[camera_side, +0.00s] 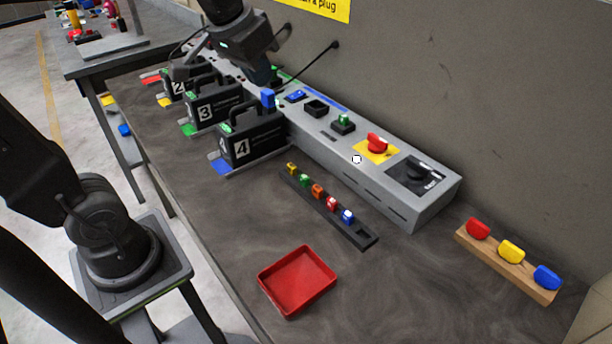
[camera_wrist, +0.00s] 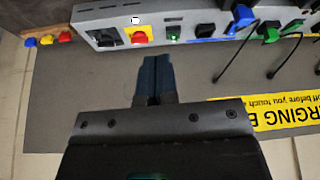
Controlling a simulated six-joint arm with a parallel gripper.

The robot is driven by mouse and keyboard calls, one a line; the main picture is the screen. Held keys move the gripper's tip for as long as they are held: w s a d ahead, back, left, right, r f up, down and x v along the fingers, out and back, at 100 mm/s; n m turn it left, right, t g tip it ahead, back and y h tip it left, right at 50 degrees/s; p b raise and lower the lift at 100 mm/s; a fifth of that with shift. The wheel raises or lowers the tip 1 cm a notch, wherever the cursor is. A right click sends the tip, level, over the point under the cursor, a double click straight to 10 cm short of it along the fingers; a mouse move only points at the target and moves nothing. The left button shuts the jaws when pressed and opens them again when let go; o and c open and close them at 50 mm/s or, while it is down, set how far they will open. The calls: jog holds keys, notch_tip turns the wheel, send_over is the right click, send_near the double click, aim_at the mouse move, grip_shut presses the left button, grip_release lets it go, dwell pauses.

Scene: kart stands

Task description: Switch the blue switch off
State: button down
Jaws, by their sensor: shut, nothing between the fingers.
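The blue switch (camera_side: 296,95) is a small blue rocker set in a dark frame on top of the grey charging console (camera_side: 340,165). My gripper (camera_side: 266,76) is shut and empty, above the console and to the left of the switch in the side view. Its dark fingers (camera_wrist: 154,62) point toward the console in the wrist view and are apart from the switch.
A blue plug (camera_side: 267,97) stands close beside the switch. Numbered black cases (camera_side: 252,140) stand in front. Cables hang from the wall. A red tray (camera_side: 297,280) lies on the table.

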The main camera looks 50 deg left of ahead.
jog(key=s+d+f, duration=0.1)
jog(key=s+f, duration=0.2)
jog(key=s, duration=0.2)
jog(key=s+d+f+m, duration=0.1)
jog(key=s+d+f, duration=0.1)
jog(key=s, duration=0.3)
jog(key=shift+s+d+f+t+h, duration=0.15)
jog(key=shift+s+f+t+h, duration=0.15)
jog(key=shift+f+t, duration=0.15)
jog(key=w+a+r, duration=0.2)
jog(key=w+a, duration=0.1)
jog(key=w, duration=0.4)
jog(key=w+a+r+g, duration=0.1)
jog(key=w+a+r, duration=0.1)
jog(key=w+a, duration=0.3)
jog(key=w+a+r, duration=0.2)
jog(key=w+r, duration=0.1)
jog(key=w, duration=0.5)
jog(key=w+a+f, duration=0.4)
jog(key=w+a, duration=0.2)
jog(key=a, duration=0.3)
jog(key=w+a+f, duration=0.4)
jog(key=w+a, duration=0.3)
jog(key=a, duration=0.2)
jog(key=shift+w+g, duration=0.25)
jog(key=shift+g, duration=0.2)
